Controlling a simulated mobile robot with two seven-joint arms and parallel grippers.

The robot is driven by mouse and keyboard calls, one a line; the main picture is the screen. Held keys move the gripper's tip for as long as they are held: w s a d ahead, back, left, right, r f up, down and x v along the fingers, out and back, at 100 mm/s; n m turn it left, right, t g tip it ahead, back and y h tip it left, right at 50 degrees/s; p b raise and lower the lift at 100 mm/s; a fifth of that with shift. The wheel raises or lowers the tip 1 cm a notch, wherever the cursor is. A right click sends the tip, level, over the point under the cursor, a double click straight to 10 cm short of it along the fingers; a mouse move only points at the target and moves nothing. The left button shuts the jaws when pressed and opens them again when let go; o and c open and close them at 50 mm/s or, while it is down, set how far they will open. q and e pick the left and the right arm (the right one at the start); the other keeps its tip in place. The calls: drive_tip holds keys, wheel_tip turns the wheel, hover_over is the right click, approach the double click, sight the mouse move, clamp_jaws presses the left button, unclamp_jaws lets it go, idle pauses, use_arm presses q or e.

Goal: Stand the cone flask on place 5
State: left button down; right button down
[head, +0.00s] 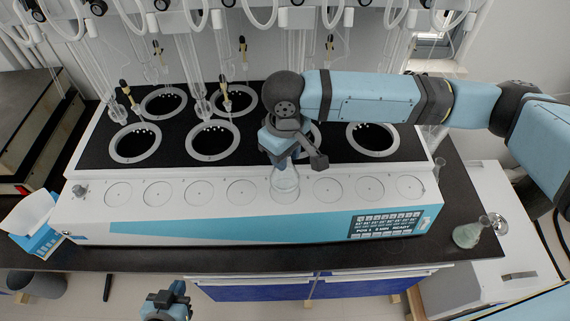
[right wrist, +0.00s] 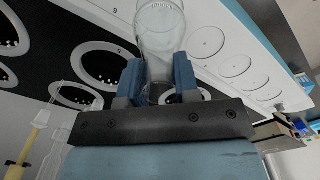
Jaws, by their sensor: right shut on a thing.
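The clear glass cone flask (head: 285,181) is upright at the front row of round marked places on the white distiller deck (head: 221,211). It covers the fifth circle from the left. I cannot tell whether its base touches the deck. My right gripper (head: 284,158) is shut on the flask near its neck, above that circle. In the right wrist view the flask (right wrist: 161,28) shows between the two blue fingers of the gripper (right wrist: 160,75). My left gripper (head: 165,299) is low at the bottom edge of the head view, away from the deck; its fingers are unclear.
Glass tubes and clamps (head: 195,75) hang over the black top with its ringed wells (head: 215,140). Another flask (head: 467,234) with pale green contents stands at the right on the dark bench (head: 265,259). The circles either side of the held flask are bare.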

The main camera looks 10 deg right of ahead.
drive_tip(key=shift+f, duration=2.15)
drive_tip(key=c, duration=0.8)
unclamp_jaws()
drive_tip(key=shift+f, duration=0.1)
drive_tip(key=shift+c, duration=0.2)
wheel_tip(320, 180, up, 12)
drive_tip(key=b, duration=0.1)
